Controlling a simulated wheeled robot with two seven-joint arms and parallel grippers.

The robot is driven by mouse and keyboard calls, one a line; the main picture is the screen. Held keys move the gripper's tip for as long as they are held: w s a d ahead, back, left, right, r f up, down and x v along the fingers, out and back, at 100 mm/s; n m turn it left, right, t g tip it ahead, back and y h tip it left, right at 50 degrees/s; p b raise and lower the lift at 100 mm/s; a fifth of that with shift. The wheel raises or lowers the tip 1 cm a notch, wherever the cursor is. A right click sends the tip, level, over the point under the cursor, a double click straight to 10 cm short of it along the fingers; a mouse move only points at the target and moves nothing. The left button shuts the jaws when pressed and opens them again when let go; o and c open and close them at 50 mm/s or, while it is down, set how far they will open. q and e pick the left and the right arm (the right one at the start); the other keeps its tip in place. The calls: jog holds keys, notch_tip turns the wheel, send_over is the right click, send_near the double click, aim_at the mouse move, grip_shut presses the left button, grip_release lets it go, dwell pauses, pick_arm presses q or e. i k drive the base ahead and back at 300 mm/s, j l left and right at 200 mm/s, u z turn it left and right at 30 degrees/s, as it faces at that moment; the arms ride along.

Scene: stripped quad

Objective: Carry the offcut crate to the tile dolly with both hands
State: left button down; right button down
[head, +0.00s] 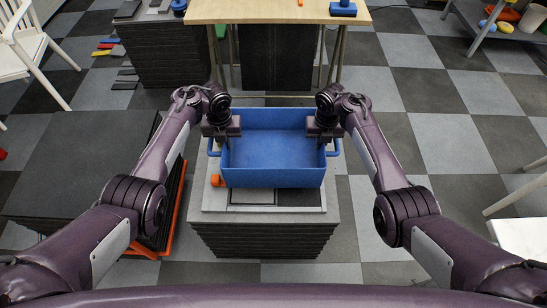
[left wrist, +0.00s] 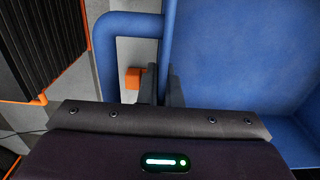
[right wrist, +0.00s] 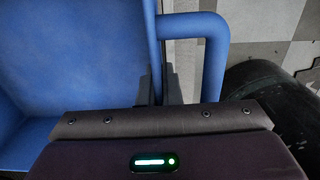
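The blue offcut crate (head: 272,155) sits upright and looks empty, on a stack of grey tiles (head: 265,232). It has a tube handle on each side. My left gripper (head: 224,143) is at its left wall, fingers on either side of the rim beside the handle (left wrist: 98,60), and looks shut on it. My right gripper (head: 322,143) holds the right wall the same way, beside the other handle (right wrist: 215,60). A dark, flat-topped load with an orange frame (head: 172,212) stands at left; it may be the tile dolly, but I cannot tell for sure.
A wooden-topped table (head: 275,12) stands behind the crate, with dark slabs beneath. Another dark stack (head: 160,60) is at the back left. White chairs stand left (head: 22,45) and right (head: 525,235). Checkered floor (head: 420,145) is open to the right.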

aim_at(83, 158)
jog(key=j, duration=1.85)
jog(key=i+j, duration=0.15)
jog(key=j, duration=1.75)
